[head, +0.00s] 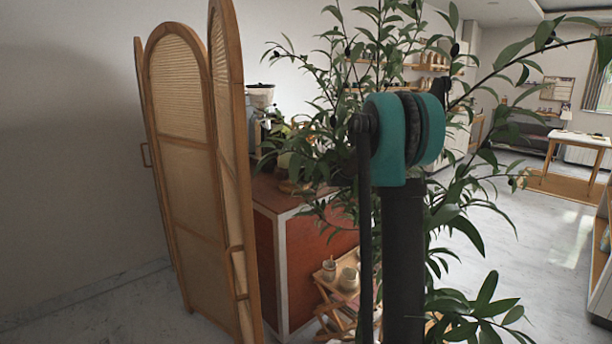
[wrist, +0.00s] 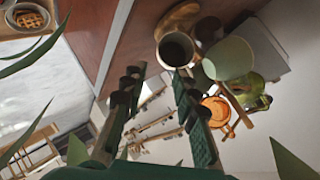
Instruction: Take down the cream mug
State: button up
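In the wrist view several mugs hang close together. One light-rimmed mug (wrist: 176,50) with a dark inside is just past my right fingertip. A pale, slightly greenish mug (wrist: 229,59) is to its right. Both look pale, and I cannot tell surely which is the cream mug. An orange mug (wrist: 213,108) and a green mug (wrist: 254,95) are beyond them. A wooden rod (wrist: 236,103) runs among the mugs. My gripper (wrist: 158,75) is open and empty, its right finger overlapping the light-rimmed mug's lower edge in view. In the head view leaves hide most of the mugs.
A leafy plant (head: 465,225) stands close around my arm, and its leaves cross the wrist view. A folding wooden screen (head: 180,165) stands left of the red-brown cart (head: 305,270). A low wooden stand (head: 335,292) holds small cups by the cart. Open floor lies at right.

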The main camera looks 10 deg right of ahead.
send_near(308, 184)
jog(key=shift+x, duration=3.45)
jog(key=shift+w+d, duration=0.1)
jog(key=shift+d, duration=0.05)
grip_shut()
